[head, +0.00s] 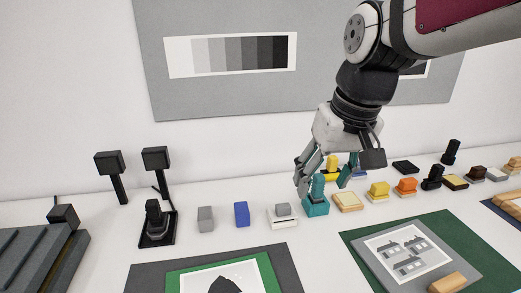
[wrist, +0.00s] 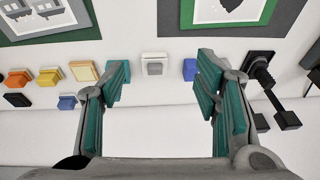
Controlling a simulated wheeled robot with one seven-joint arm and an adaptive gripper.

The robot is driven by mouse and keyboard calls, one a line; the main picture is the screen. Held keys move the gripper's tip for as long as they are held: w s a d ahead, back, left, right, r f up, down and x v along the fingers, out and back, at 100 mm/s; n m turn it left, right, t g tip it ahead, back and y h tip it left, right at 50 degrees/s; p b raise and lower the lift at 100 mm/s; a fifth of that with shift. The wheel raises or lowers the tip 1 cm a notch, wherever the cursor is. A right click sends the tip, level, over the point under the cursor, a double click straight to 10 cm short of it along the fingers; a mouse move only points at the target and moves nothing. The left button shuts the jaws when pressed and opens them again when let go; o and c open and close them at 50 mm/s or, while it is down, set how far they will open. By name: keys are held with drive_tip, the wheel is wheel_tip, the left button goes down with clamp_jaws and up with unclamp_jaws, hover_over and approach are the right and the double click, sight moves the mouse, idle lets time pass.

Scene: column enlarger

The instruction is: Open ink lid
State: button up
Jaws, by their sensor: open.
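My gripper (head: 324,184) is open, its teal-padded fingers pointing down over the row of small items. In the wrist view the gap between its fingertips (wrist: 163,72) is empty. A white box with a grey raised block on top (head: 283,215) stands on the table, left of the gripper. In the wrist view this white box (wrist: 155,65) shows between and beyond the fingertips. A teal block (head: 316,207) is just under the gripper, and the left finger partly covers it in the wrist view. I cannot tell which piece is the ink lid, or whether a finger touches the teal block.
A blue block (head: 242,214) and a grey block (head: 205,218) stand to the left. A cream-topped pad (head: 347,202), a yellow block (head: 378,190) and an orange block (head: 405,187) are to the right. Mats with prints lie in front.

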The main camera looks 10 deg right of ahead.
idle(0.3)
drive_tip(key=t+p, duration=0.1)
drive_tip(key=p, duration=0.1)
approach(284, 206)
drive_tip(key=shift+t+h, duration=0.3)
drive_tip(key=shift+h, duration=0.1)
drive_tip(key=x, duration=0.9)
drive_tip(key=shift+s+a+f+b, duration=0.2)
drive_tip(key=shift+a+f+b, duration=0.05)
drive_tip(key=shift+a+b, duration=0.15)
drive_tip(key=shift+c, duration=0.3)
clamp_jaws()
